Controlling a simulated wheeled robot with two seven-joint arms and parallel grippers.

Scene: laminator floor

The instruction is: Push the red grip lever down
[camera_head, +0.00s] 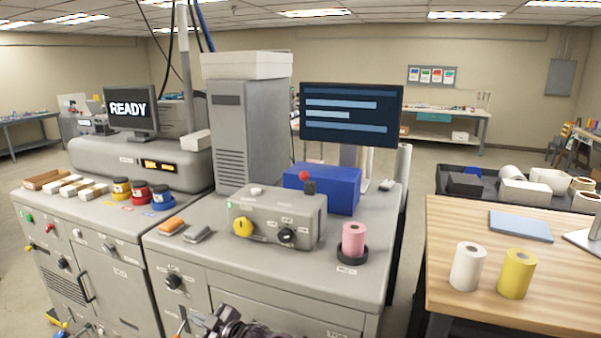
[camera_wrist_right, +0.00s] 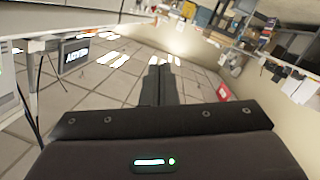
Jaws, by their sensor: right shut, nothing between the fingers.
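A small red grip (camera_head: 304,175) stands above a dark mount at the back of the grey control box, in front of the blue block. It appears raised, but the lever's exact shape is too small to tell. My right gripper (camera_head: 222,314) is at the bottom edge of the head view, low in front of the cabinet and well apart from the red grip. In the right wrist view its dark fingers (camera_wrist_right: 160,74) are together and empty, pointing over the tiled floor. The red grip cannot be made out there. My left gripper is not in view.
The control box (camera_head: 270,221) has a yellow knob and a black knob. A pink roll (camera_head: 353,238) stands to its right, and orange and grey blocks lie to its left. A monitor (camera_head: 351,115) rises behind. A wooden table (camera_head: 470,290) with rolls stands at right.

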